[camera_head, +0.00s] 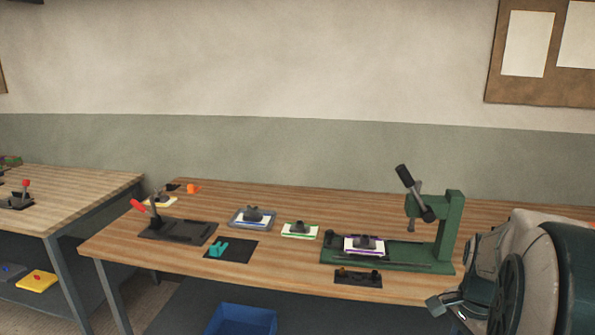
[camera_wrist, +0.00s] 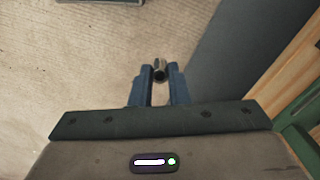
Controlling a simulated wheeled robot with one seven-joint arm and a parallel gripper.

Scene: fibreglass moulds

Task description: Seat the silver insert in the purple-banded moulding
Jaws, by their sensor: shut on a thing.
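The purple-banded moulding (camera_head: 352,250) sits on the base of the green press (camera_head: 452,225), at the right of the bench in the head view. It is pale with a purple edge and a dark raised part on top. My gripper (camera_wrist: 160,75) shows in the wrist view with its blue fingers shut on a small metallic cylinder with a dark bore, which looks like the silver insert (camera_wrist: 160,66). The fingers are over the floor, clear of the bench. In the head view my arm fills the lower right, and the insert cannot be made out there.
A green-banded moulding (camera_head: 300,231) and a blue-grey tray (camera_head: 268,224) with another moulding stand left of the press. A dark toggle-clamp fixture (camera_head: 180,232), a dark mat (camera_head: 244,252) with teal pieces and a dark block (camera_head: 357,278) are nearby. A blue bin (camera_head: 240,320) is below.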

